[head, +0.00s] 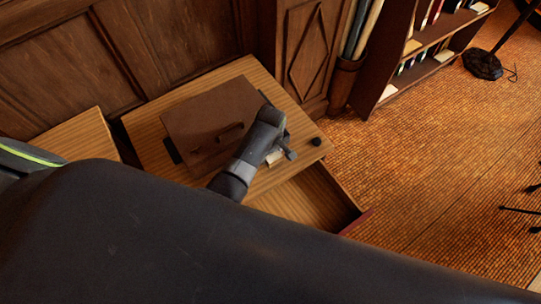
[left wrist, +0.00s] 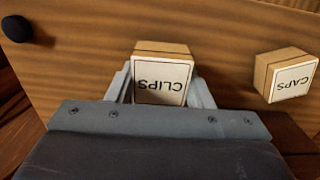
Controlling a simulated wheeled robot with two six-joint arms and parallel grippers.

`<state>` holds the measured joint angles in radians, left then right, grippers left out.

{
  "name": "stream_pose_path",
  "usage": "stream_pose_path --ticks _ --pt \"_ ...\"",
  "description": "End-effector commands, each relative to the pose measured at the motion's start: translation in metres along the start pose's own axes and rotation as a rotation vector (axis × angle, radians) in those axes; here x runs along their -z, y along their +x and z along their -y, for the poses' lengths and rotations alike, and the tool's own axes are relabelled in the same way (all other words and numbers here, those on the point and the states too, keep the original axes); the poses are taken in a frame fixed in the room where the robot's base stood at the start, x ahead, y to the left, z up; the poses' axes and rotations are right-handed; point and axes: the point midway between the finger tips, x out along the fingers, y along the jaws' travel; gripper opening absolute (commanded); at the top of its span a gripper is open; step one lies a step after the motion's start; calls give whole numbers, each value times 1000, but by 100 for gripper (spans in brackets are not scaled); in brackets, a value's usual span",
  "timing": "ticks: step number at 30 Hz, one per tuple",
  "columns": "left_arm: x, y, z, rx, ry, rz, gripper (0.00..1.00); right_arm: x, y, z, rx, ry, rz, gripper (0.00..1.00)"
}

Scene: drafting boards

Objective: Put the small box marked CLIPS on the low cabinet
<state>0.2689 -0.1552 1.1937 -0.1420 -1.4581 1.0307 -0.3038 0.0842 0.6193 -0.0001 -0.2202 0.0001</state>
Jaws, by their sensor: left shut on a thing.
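The small box marked CLIPS (left wrist: 161,78) is wood-coloured with a white label, which reads upside down in the left wrist view. My left gripper (left wrist: 160,90) is shut on it, with one finger on each side. In the head view the left gripper (head: 288,153) is over the front right part of a wood-topped piece of furniture (head: 232,71). The CLIPS box is not clearly visible there. I cannot tell whether it touches the wood, or whether this furniture is the low cabinet. My right gripper is out of view.
A box marked CAPS (left wrist: 285,77) stands to the right of CLIPS. A brown case (head: 205,115) with a handle lies on the top, near a black round object (head: 316,141). Another wooden top (head: 75,141) is at left.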

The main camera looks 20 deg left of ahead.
Motion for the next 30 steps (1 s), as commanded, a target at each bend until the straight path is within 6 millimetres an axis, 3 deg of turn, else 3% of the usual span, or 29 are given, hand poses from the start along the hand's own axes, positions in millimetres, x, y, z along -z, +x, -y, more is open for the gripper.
stream_pose_path --ticks 6,19,20,24,30 --pt "0 22 0 1 0 0 23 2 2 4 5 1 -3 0" --pt "0 27 0 -1 0 -1 23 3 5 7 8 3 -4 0" --pt "0 26 0 -1 0 -1 51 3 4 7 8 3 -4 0" --pt "0 26 0 -1 0 -1 69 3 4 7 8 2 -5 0" --pt "0 26 0 0 0 0 69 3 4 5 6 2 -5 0"
